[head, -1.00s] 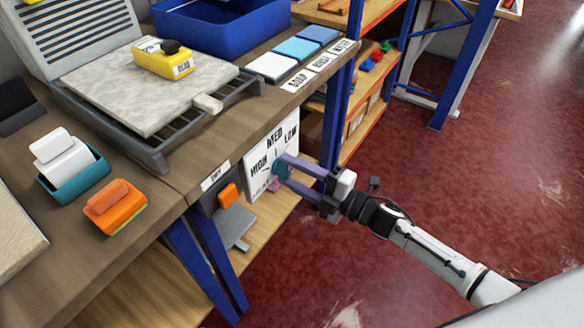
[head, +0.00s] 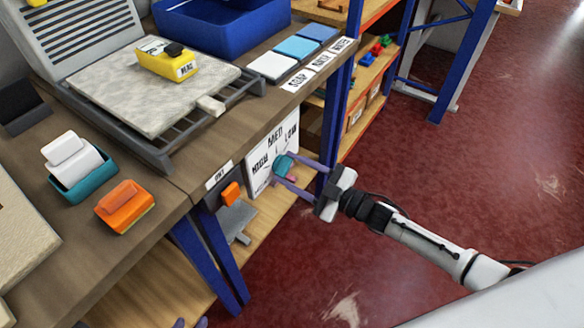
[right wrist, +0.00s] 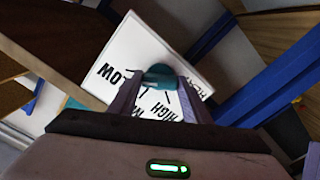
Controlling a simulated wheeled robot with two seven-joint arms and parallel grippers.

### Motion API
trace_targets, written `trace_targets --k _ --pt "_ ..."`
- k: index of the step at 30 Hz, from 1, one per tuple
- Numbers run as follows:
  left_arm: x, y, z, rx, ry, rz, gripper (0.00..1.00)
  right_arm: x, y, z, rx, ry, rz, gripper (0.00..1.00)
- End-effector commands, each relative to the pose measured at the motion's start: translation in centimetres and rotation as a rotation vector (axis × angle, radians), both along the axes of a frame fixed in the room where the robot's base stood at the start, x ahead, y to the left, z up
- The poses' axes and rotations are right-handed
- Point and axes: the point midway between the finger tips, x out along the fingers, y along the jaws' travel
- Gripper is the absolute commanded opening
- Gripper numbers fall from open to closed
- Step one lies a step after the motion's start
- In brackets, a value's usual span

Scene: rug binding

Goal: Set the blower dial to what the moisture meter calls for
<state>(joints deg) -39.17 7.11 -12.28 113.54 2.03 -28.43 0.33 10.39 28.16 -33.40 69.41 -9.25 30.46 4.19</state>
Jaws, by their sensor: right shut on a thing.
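The yellow moisture meter (head: 168,63) lies on the pale rug piece on the rack. Its label is too small to read surely. The white blower panel (head: 262,178) hangs at the bench front, marked HIGH, MED and LOW. Its teal dial (head: 284,165) also shows in the right wrist view (right wrist: 158,75). My right gripper (head: 285,170) is shut on the dial, its fingers on either side. The fingers partly hide the dial, and I cannot tell which mark it points to. Only the tips of my left gripper (head: 190,323) show at the bottom edge, apart, with nothing seen between them.
An orange block (head: 126,205) and a white block in a teal holder (head: 84,182) stand on the bench. A blue bin (head: 222,30) and labelled coloured pads (head: 294,48) are at the back. An orange switch (head: 231,193) is left of the panel. The red floor on the right is clear.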

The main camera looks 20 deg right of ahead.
Motion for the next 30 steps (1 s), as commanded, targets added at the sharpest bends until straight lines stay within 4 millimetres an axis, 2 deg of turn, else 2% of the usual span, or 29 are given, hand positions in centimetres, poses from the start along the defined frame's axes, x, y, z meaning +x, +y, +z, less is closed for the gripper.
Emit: trace_targets --k 21,22,24,30 --pt "-0.16 0.29 0.07 0.005 0.002 0.000 0.31 0.05 -0.17 -0.07 0.056 0.045 -0.003 0.21" --pt "-0.16 0.30 0.06 0.005 0.003 0.000 0.31 0.05 -0.17 -0.07 0.056 0.045 -0.003 0.49" --pt "-0.17 0.31 0.06 0.005 0.003 0.000 0.31 0.04 -0.15 -0.07 0.055 0.045 -0.002 0.61" --pt "-0.17 0.31 0.05 0.005 0.004 0.000 0.31 0.00 -0.07 -0.05 0.054 0.044 -0.001 0.62"
